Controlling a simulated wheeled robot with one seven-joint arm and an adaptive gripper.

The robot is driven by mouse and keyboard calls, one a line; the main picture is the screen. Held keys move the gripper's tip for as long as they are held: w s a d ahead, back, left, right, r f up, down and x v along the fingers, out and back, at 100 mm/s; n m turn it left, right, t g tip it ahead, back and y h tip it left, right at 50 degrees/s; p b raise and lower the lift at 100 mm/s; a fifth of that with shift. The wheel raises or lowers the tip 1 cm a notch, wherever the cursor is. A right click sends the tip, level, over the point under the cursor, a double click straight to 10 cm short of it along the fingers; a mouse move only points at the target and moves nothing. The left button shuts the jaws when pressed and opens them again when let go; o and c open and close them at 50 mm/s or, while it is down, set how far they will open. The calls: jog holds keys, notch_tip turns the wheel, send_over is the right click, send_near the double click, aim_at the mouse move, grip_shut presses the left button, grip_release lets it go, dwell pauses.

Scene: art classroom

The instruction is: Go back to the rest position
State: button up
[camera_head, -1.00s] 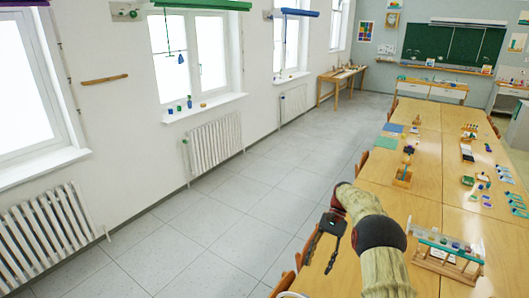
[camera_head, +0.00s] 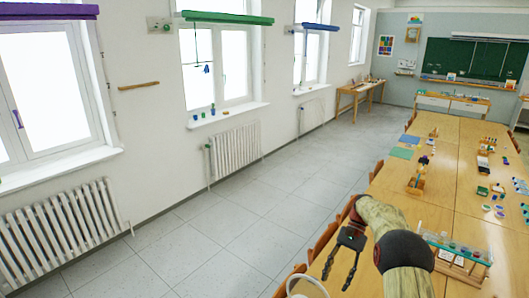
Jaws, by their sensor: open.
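My gripper (camera_head: 340,268) is in the lower middle of the head view, at the end of my arm. Its two dark fingers point down and are spread apart. Nothing shows between them. It hangs over or above the near left edge of the long wooden table (camera_head: 455,220); its exact height cannot be told.
The table carries a rack with jars (camera_head: 458,250), a wooden stand (camera_head: 416,184) and several small items. Chairs (camera_head: 322,240) line its left edge. Grey floor (camera_head: 235,225) lies free between the table and the window wall with radiators (camera_head: 236,150).

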jog(key=s+a+r+n+t+h+b, duration=0.2)
jog(key=s+r+t+b, duration=0.1)
jog(key=s+r, duration=0.5)
jog(key=s+a+r+n+t+h+b, duration=0.2)
jog(key=s+r+t, duration=0.1)
jog(key=s+r, duration=0.5)
jog(key=s+f+n+t+b, duration=0.1)
jog(key=s+f+t+b, duration=0.1)
jog(key=s, duration=0.7)
jog(key=s+a+f+n+t+h+b, duration=0.1)
jog(key=s+t, duration=0.3)
jog(key=s, duration=0.5)
jog(key=shift+s+a+f+n+t+b, duration=0.15)
jog(key=shift+s+f+n+t+b, duration=0.25)
jog(key=shift+n+b, duration=0.35)
jog(key=shift+c, duration=0.5)
